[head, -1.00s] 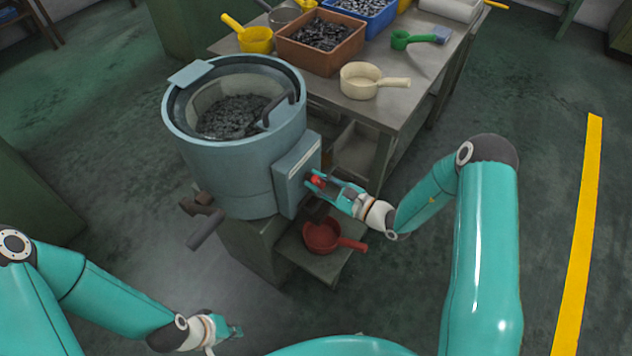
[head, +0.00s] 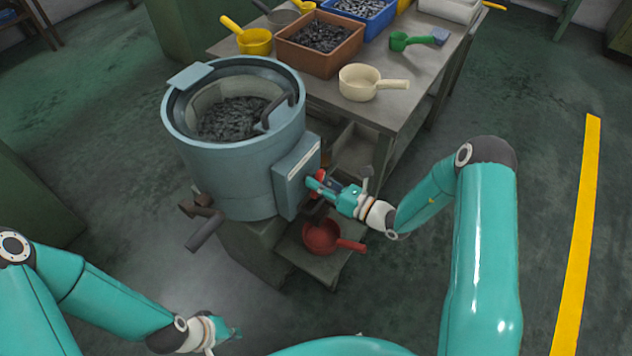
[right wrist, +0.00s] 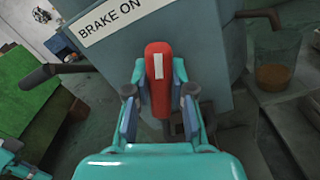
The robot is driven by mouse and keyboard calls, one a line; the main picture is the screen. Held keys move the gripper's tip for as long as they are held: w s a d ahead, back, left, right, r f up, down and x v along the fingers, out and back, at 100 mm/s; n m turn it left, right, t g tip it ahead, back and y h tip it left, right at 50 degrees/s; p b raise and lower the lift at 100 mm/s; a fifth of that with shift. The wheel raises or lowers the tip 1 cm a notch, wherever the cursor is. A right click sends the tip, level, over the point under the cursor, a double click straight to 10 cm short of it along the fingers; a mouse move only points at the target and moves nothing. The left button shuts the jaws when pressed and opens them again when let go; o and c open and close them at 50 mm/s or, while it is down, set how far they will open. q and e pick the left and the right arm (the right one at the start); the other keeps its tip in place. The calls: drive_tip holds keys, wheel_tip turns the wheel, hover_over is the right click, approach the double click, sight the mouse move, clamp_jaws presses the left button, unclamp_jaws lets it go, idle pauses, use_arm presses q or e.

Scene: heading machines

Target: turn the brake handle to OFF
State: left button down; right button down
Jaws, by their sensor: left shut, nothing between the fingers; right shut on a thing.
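The brake handle (right wrist: 158,62) is a red lever with a white stripe on the grey-blue box of the machine. In the right wrist view it sits between the fingers of my right gripper (right wrist: 158,85), which is shut on it. In the head view my right gripper (head: 322,187) covers most of the red handle (head: 319,175) on the side of the round tub machine (head: 235,165). My left gripper (head: 228,332) is shut and empty, low at the front, apart from the machine.
A table (head: 400,115) behind holds a cream scoop (head: 360,82), a brown bin (head: 318,47) of dark parts and other scoops. A red scoop (head: 320,236) lies on a low shelf below the handle. The floor at right is clear.

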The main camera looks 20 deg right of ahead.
drive_tip(key=shift+s+f+m, duration=0.1)
drive_tip(key=shift+f+m, duration=0.15)
drive_tip(key=shift+m, duration=0.95)
drive_tip(key=shift+d, duration=0.1)
drive_tip(key=c, duration=1)
unclamp_jaws()
drive_tip(key=shift+c, duration=0.2)
drive_tip(key=shift+o, duration=0.2)
drive_tip(key=shift+r, duration=0.1)
drive_tip(key=v, duration=1.2)
